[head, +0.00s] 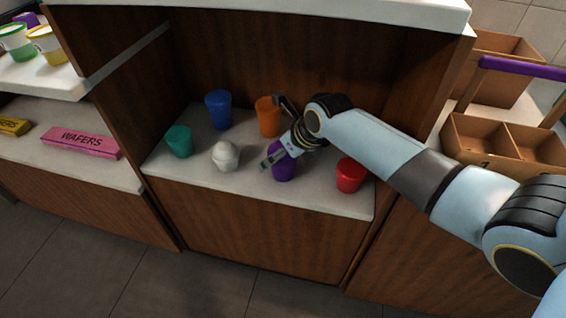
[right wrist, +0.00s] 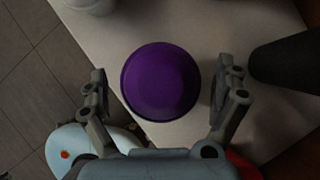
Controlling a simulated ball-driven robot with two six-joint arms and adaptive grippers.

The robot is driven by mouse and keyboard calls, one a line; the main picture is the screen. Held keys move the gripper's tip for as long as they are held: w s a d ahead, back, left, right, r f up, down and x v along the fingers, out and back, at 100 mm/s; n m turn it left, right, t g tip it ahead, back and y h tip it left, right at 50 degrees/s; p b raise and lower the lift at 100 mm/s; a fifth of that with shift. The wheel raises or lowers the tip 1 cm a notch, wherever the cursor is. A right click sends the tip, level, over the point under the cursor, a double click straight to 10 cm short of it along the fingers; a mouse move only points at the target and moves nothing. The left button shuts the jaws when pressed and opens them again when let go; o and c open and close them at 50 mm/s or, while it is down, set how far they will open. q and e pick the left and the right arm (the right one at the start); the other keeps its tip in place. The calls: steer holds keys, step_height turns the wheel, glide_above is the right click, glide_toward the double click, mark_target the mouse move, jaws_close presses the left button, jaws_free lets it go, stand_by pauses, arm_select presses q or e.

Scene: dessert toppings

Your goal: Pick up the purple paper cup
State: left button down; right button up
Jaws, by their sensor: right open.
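The purple paper cup (head: 284,172) stands on the shelf inside the wooden unit, partly covered by my right gripper (head: 275,133) in the head view. In the right wrist view the round purple cup (right wrist: 160,82) lies between the two spread fingers of my right gripper (right wrist: 165,92). The fingers are on either side of it with a gap at each side, so the gripper is open and not holding it. My left gripper is not in view.
A red cup (head: 351,175) stands right of the purple cup, an orange cup (head: 268,117) behind it. A white cup (head: 226,156), a teal cup (head: 179,141) and a blue cup (head: 218,110) stand to the left. The shelf's front edge (head: 255,190) is close.

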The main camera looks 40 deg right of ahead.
steer(key=shift+r, duration=0.1)
steer(key=c, duration=1.4)
steer(key=shift+c, duration=0.2)
